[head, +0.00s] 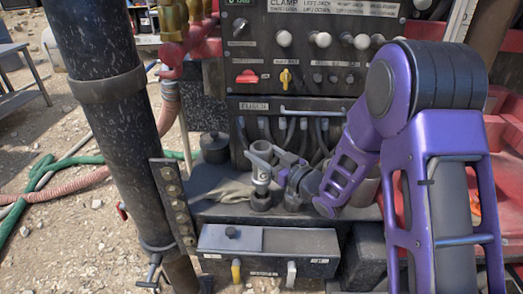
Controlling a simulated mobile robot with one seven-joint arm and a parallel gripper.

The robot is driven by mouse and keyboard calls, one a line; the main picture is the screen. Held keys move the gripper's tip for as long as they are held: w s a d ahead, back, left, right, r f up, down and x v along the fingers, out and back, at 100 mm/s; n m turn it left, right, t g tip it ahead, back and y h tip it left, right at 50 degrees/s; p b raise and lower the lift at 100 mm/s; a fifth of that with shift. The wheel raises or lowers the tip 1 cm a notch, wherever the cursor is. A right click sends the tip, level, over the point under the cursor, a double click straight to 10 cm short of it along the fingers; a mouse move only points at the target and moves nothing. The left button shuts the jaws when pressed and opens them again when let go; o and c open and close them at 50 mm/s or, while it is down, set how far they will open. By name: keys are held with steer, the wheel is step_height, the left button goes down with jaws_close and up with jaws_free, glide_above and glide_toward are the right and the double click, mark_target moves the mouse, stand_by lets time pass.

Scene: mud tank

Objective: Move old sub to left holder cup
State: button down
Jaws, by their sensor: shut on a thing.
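The old sub (261,172) is a small light grey metal cylinder, upright above the shelf. My gripper (268,168) is shut on it, reaching in from the right. The sub's lower end is right over or inside a short dark round cup, the left holder cup (260,201); I cannot tell whether they touch. A second short dark cup (293,200) stands just to the right, partly hidden by my wrist.
A dark lidded pot (214,148) and a tan cloth (225,188) lie left on the shelf. A drawer box (265,250) is below. The control panel (310,50) rises behind. A thick black post (110,100) stands left.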

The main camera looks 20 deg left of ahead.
steer(key=shift+f+b, duration=1.65)
steer(key=shift+f, duration=1.05)
jaws_free()
steer(key=shift+f, duration=0.3)
steer(key=v, duration=1.7)
steer(key=shift+s+r, duration=0.15)
steer(key=shift+s, duration=0.1)
steer(key=shift+d, duration=0.1)
